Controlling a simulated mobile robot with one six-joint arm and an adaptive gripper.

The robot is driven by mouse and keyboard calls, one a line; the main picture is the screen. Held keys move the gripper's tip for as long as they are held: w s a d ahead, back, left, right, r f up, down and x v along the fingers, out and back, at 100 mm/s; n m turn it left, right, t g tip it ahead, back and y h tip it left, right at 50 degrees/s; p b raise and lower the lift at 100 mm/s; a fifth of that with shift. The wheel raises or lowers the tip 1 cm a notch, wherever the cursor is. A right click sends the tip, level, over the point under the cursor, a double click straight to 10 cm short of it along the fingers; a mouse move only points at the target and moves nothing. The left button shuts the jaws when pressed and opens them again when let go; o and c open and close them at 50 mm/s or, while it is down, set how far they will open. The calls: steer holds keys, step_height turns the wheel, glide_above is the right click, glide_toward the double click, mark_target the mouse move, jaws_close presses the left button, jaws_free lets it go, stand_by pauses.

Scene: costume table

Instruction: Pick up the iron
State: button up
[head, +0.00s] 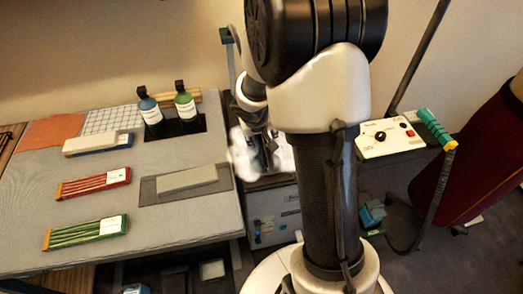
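I cannot clearly pick out an iron in the head view. A dark object with some teal (270,157) shows above a grey box, partly hidden by my arm and a white, cloudy patch (243,157). I cannot tell whether it is the iron, part of my gripper, or both. My arm comes down through the middle of the view, and its end is beside or behind this spot. The fingertips are not clear, so I cannot tell whether the gripper is open, shut or touching anything.
A grey table (215,225) at left holds two bottles (186,107), a grey block (187,179), red and green packs (92,184) and other flat items. A grey box (272,215) stands right of it. A white control box (390,138) and teal-yellow handle (435,130) stand right.

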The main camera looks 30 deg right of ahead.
steer(key=shift+f, duration=0.1)
steer(key=shift+c, duration=0.4)
jaws_close()
stand_by(0.4)
stand_by(0.5)
